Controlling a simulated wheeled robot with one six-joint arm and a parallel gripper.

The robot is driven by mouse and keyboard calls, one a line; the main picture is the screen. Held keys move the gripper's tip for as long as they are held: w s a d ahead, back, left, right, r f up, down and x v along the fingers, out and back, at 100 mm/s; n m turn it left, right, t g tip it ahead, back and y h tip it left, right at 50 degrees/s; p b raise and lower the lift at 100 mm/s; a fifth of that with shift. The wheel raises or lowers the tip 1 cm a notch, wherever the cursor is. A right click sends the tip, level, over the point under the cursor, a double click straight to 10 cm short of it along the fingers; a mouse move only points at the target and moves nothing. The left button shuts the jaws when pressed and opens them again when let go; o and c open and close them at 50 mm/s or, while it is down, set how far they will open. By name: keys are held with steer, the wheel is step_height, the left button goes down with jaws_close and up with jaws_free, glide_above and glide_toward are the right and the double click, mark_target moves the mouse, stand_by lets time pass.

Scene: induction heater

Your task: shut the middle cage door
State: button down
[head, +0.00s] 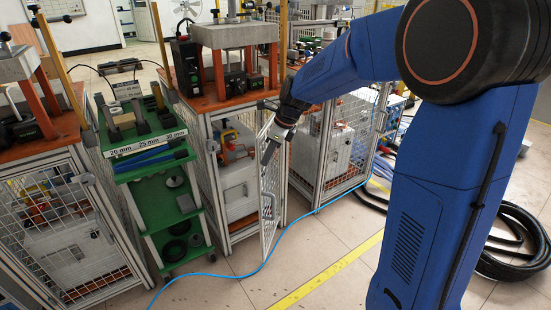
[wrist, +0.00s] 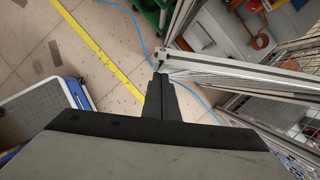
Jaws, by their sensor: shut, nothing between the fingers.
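The middle cage door (head: 270,196) is a narrow mesh panel in a silver frame, standing ajar on the middle cage (head: 229,168). In the head view it is seen at a steep angle, swung out towards the floor in front. My gripper (head: 267,154) is shut and empty, beside the upper part of the door. In the wrist view the closed fingertips (wrist: 160,78) are close to the end of a silver frame bar (wrist: 235,72), which looks like the door's top rail. I cannot tell whether they touch. Orange piping (wrist: 260,40) shows inside the cage.
A green tool cart (head: 165,190) stands left of the middle cage. A right cage (head: 335,145) and a left cage (head: 70,235) flank them. A blue cable (head: 262,262) and yellow line (head: 330,268) cross the otherwise open floor in front. Black hoses (head: 520,240) lie at right.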

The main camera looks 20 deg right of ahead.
steer(key=w+a+m, duration=0.1)
steer(key=w+a, duration=1.1)
steer(key=a, duration=0.1)
steer(key=shift+w+m+t, duration=0.3)
steer(key=shift+w, duration=0.1)
steer(key=shift+s, duration=0.1)
